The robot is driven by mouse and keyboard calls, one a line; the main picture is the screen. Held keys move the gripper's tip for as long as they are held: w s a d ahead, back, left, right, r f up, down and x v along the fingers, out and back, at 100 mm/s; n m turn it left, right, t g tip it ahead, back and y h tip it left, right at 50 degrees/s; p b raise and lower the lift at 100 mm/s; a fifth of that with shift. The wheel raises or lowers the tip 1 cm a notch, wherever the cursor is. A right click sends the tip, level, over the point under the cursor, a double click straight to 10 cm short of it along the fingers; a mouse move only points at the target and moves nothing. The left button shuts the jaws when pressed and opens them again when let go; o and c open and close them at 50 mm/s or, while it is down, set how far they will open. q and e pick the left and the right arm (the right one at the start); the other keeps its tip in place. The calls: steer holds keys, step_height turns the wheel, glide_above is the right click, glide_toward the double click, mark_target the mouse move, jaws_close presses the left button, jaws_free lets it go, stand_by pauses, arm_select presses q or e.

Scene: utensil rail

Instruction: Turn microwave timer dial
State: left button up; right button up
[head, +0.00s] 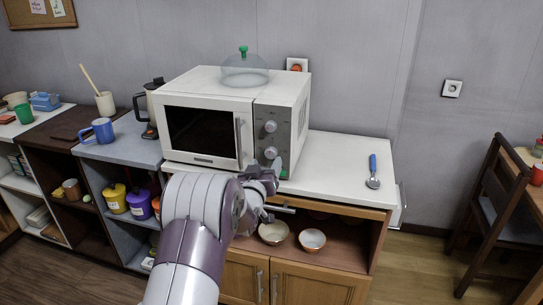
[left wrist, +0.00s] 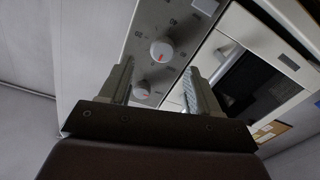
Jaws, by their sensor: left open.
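The white microwave (head: 205,87) stands on the counter with its door closed. Its grey panel at the right carries an upper dial (head: 270,126) and a lower dial (head: 270,152). My left gripper (head: 279,187) is low in front of the panel, just below the lower dial. The left wrist view is turned about upside down. There my left gripper (left wrist: 158,78) is open, with nothing between its fingers. The lower dial (left wrist: 162,52) shows just beyond the fingertips, its red mark visible; the upper dial (left wrist: 141,91) shows farther off. My right gripper is not in view.
A clear dome with a green knob (head: 245,70) sits on the microwave. A blue-handled spoon (head: 373,170) lies on the counter (head: 335,160) at the right, with free room around it. Two bowls (head: 312,240) stand on the shelf below. A kettle (head: 150,105) is at the left.

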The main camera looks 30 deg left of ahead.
mark_target(270, 154)
arm_select(q)
steer(key=x, duration=0.5)
steer(key=shift+s+a, duration=0.1)
steer(key=shift+a, duration=0.1)
steer(key=shift+w, duration=0.5)
steer(key=shift+c, duration=0.3)
steer(key=c, duration=1)
steer(key=shift+f, duration=0.1)
